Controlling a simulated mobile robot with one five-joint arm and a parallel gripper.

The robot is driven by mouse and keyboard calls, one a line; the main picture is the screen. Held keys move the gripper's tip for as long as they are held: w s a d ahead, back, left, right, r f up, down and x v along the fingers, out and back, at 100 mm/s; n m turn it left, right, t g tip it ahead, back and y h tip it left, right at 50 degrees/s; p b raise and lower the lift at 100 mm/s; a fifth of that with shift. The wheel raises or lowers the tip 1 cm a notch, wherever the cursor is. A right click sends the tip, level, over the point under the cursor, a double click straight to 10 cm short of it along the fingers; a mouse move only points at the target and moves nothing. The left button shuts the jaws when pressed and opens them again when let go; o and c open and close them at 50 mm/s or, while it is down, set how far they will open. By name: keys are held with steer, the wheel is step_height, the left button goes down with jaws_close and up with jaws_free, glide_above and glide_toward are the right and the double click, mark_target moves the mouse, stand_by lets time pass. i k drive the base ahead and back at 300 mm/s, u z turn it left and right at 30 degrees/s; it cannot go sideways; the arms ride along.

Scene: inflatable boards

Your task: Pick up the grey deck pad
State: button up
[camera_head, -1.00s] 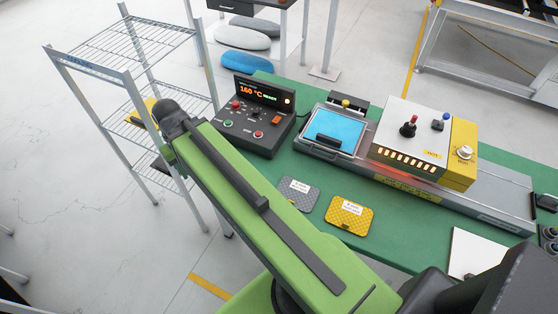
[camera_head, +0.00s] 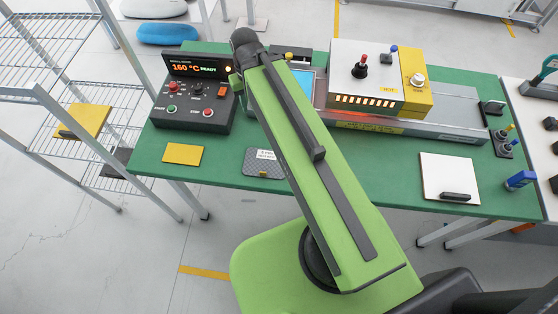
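The grey deck pad (camera_head: 262,163) lies flat on the green table near its front edge, with a white label on top. Its right side is close to my green arm in the picture, and part of it may be covered by the arm. My arm reaches up and left across the table, its dark far end over the back edge near the control box. My gripper does not show; the arm link hides whatever is beneath it.
A plain yellow piece (camera_head: 183,154) lies left of the pad. Behind are the black control box (camera_head: 193,100) and the press with a white-and-yellow head (camera_head: 372,78). A white board (camera_head: 450,177) lies right. A wire rack (camera_head: 60,95) stands left of the green table (camera_head: 330,185).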

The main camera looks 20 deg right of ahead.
mark_target(258, 162)
steer(key=z, duration=0.05)
steer(key=k, duration=1.1)
steer(key=u, duration=2.05)
steer(key=i, duration=1.3)
steer(key=z, duration=1.7)
